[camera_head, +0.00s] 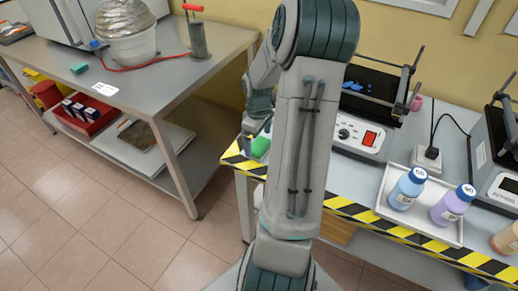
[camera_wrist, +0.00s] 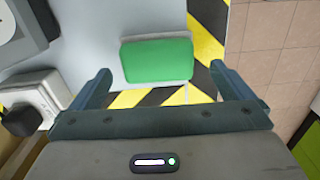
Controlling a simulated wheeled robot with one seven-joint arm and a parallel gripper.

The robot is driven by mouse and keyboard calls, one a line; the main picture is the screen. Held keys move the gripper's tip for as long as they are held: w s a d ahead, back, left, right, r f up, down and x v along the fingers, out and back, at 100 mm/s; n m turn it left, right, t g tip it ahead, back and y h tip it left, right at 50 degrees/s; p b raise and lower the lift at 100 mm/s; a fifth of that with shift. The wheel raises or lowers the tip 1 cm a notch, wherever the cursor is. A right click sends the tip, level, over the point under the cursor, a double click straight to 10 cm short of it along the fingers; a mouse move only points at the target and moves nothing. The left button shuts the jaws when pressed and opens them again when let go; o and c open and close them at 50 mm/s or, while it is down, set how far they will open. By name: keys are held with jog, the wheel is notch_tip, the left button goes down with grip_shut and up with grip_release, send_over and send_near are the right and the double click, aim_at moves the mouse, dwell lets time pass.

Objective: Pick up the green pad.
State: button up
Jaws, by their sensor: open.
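The green pad (camera_wrist: 157,61) is a flat rounded block near the table edge, partly over a pale base beside the yellow and black tape. In the wrist view my gripper (camera_wrist: 160,82) is open, with one finger to the left and one to the right of the pad, both apart from it. In the head view the green pad (camera_head: 260,147) shows at the left corner of the striped table, partly hidden by my arm. My gripper is mostly hidden behind the arm there.
The striped table (camera_head: 352,209) also bears a white device with a red switch (camera_head: 358,137) and a tray (camera_head: 432,232) with blue and purple bottles. A metal bench (camera_head: 150,95) stands to the left. Tiled floor lies between them.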

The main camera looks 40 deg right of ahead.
aim_at(258, 144)
jog(key=shift+w+d+f, duration=0.1)
jog(key=shift+w+f, duration=0.05)
jog(key=shift+f, duration=1.7)
jog(key=c, duration=0.9)
jog(key=shift+r, duration=0.1)
jog(key=shift+r, duration=0.5)
notch_tip(258, 144, up, 3)
jog(key=shift+r, duration=0.1)
jog(key=s+a+r+p, duration=0.1)
jog(key=s+r, duration=0.5)
jog(key=s, duration=0.5)
jog(key=shift+s+a+r+p, duration=0.25)
jog(key=shift+s+r+p, duration=0.05)
jog(key=shift+r, duration=0.05)
jog(key=shift+o, duration=0.4)
jog(key=shift+w, duration=0.1)
